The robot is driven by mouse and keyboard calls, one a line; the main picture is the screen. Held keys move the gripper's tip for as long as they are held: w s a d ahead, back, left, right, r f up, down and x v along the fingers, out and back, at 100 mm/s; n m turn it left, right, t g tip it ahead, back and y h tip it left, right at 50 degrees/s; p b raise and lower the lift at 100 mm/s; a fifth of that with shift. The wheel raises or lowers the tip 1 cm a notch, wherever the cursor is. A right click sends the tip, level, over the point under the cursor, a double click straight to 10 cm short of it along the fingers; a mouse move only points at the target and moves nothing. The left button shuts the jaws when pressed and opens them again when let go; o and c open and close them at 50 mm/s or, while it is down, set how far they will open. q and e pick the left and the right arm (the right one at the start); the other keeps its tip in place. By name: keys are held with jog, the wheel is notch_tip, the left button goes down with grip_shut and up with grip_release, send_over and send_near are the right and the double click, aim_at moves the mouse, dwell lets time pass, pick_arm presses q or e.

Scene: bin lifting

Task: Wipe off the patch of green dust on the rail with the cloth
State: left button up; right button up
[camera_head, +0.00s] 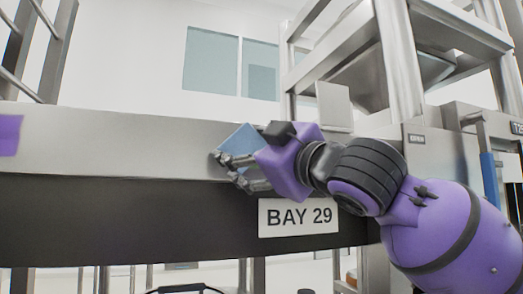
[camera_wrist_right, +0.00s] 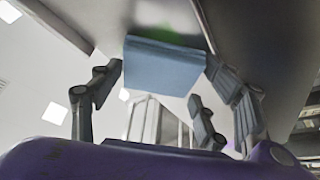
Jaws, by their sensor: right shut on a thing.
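The rail (camera_head: 100,145) is a long silver metal beam running across the head view above a dark lower band. My right gripper (camera_head: 228,168) is at the rail's front face, shut on the folded blue cloth (camera_head: 237,140). In the right wrist view the cloth (camera_wrist_right: 162,68) sits between my right fingers (camera_wrist_right: 165,85), close to the rail's surface; I cannot tell if it touches. A faint patch of green dust (camera_wrist_right: 151,27) shows just past the cloth's far edge in that view. The dust is not visible in the head view. My left gripper is out of view.
A white "BAY 29" sign (camera_head: 299,216) is below my right gripper. A purple patch (camera_head: 9,135) marks the rail's left end. Metal framework (camera_head: 400,60) stands behind at right. The rail face left of my gripper is clear.

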jog(key=shift+a+f, duration=0.1)
jog(key=shift+s+d, duration=0.3)
jog(key=shift+s, duration=0.65)
jog(key=shift+s+d, duration=0.3)
jog(key=shift+s, duration=0.65)
jog(key=shift+s+d, duration=0.3)
jog(key=shift+s, duration=0.65)
jog(key=s, duration=0.1)
jog(key=s+d, duration=0.1)
jog(key=shift+s, duration=0.4)
jog(key=shift+w+a, duration=0.35)
jog(key=shift+w, duration=0.75)
jog(key=shift+w+a, duration=0.3)
jog(key=shift+w, duration=0.75)
jog(key=shift+w+a, duration=0.35)
jog(key=shift+w, duration=0.75)
jog(key=shift+w+a, duration=0.3)
jog(key=shift+w, duration=0.65)
